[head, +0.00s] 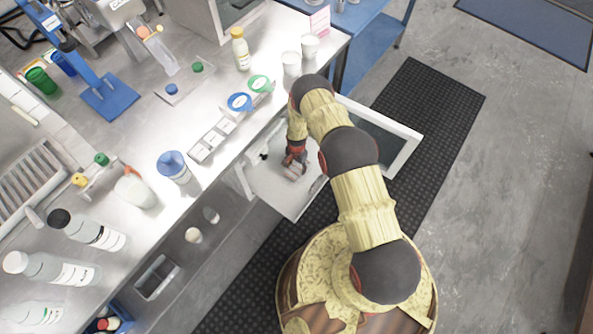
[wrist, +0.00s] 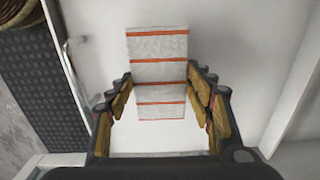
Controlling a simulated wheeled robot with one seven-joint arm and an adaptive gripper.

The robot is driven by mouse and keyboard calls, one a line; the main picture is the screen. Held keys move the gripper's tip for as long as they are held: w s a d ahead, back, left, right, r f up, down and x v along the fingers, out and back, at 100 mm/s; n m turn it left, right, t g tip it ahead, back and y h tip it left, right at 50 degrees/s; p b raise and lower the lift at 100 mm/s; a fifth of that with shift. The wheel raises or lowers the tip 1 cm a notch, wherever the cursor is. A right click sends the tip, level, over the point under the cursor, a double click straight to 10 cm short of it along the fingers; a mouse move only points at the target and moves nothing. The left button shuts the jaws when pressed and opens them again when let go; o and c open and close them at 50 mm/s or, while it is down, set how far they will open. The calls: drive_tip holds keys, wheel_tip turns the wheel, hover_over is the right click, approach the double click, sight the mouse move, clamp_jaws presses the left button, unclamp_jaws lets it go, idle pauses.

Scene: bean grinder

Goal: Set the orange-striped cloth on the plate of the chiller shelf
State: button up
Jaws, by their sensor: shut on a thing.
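The orange-striped cloth is a pale grey, folded-looking piece with thin orange stripes. In the wrist view the cloth (wrist: 157,72) runs between my fingers and beyond their tips. My gripper (wrist: 160,82) is shut on it, with fingers along both sides of its nearer part. In the head view my gripper (head: 296,156) holds the cloth (head: 292,172) over the white plate (head: 290,203) of the low chiller shelf beside the counter. The white plate also fills the middle of the wrist view (wrist: 240,75). I cannot tell whether the cloth touches the plate.
The chiller's open glass door (head: 405,150) stands right of my gripper, close to my arm. The counter edge is to the left, with white cups (head: 309,46), a yellow-capped bottle (head: 241,52) and blue and green lidded items. A dark floor mat (head: 435,100) lies below.

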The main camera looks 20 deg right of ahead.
sight(297, 168)
drive_tip(key=shift+f+b, duration=0.55)
drive_tip(key=shift+f, duration=1)
drive_tip(key=shift+f, duration=0.15)
drive_tip(key=o, duration=1.1)
wheel_tip(297, 168, up, 8)
drive_tip(key=p, duration=0.2)
drive_tip(key=shift+p, duration=0.3)
drive_tip(key=shift+f, duration=0.1)
